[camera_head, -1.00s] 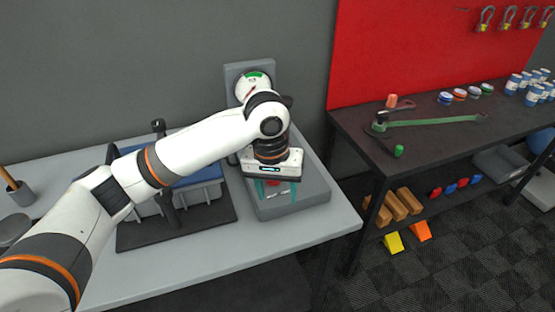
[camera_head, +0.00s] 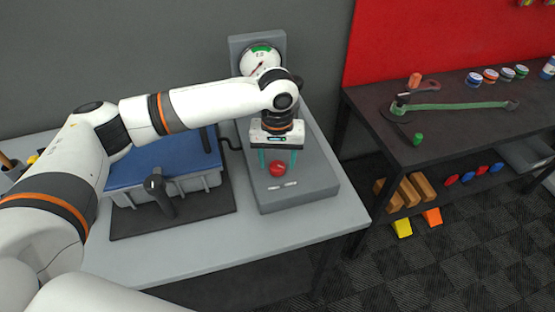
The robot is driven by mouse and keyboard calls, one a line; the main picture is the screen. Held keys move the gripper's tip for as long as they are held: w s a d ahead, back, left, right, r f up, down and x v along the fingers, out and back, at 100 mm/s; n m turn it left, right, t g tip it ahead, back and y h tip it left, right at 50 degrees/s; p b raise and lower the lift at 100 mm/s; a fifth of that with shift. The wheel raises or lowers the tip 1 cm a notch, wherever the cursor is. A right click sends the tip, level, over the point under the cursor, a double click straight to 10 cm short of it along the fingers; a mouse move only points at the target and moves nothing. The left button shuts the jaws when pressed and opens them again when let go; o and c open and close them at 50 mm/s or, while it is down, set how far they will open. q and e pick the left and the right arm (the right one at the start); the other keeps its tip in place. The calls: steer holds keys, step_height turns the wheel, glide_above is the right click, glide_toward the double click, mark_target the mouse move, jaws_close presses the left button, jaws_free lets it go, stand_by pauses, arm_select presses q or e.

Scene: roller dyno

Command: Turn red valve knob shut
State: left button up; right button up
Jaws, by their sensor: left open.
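The red valve knob (camera_head: 277,168) sits on top of the grey box unit (camera_head: 300,195) on the light table. A round white gauge (camera_head: 260,60) with a green band stands on the panel behind it. My left gripper (camera_head: 277,163) points down over the knob, its two teal fingers apart on the knob's left and right. The fingers look higher than or level with the knob; I cannot tell if they touch it. My right gripper is not in view.
A blue-lidded grey bin (camera_head: 165,165) with a black handle (camera_head: 158,190) stands left of the unit. A dark bench (camera_head: 440,130) with a green-handled tool (camera_head: 450,106) is at the right. The table's front strip (camera_head: 230,255) is clear.

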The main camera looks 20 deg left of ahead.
arm_select(q)
steer(key=shift+s+f, duration=0.1)
steer(key=shift+f, duration=0.6)
steer(key=shift+c, duration=0.8)
steer(key=c, duration=0.8)
steer(key=shift+r+m+p, duration=0.2)
steer(key=shift+m+p, duration=0.1)
steer(key=shift+p, duration=0.4)
steer(key=m+p, duration=0.6)
steer(key=p, duration=0.2)
steer(key=shift+r+p, duration=0.1)
steer(key=shift+p, duration=0.3)
steer(key=m+p, duration=0.2)
steer(key=m, duration=0.1)
steer(key=m+p, duration=0.2)
steer(key=shift+m, duration=0.4)
steer(key=m+p, duration=0.1)
steer(key=m, duration=0.1)
steer(key=shift+m, duration=0.3)
steer(key=shift+f+m+p, duration=0.2)
steer(key=shift+m+p, duration=0.2)
steer(key=shift+m, duration=1.1)
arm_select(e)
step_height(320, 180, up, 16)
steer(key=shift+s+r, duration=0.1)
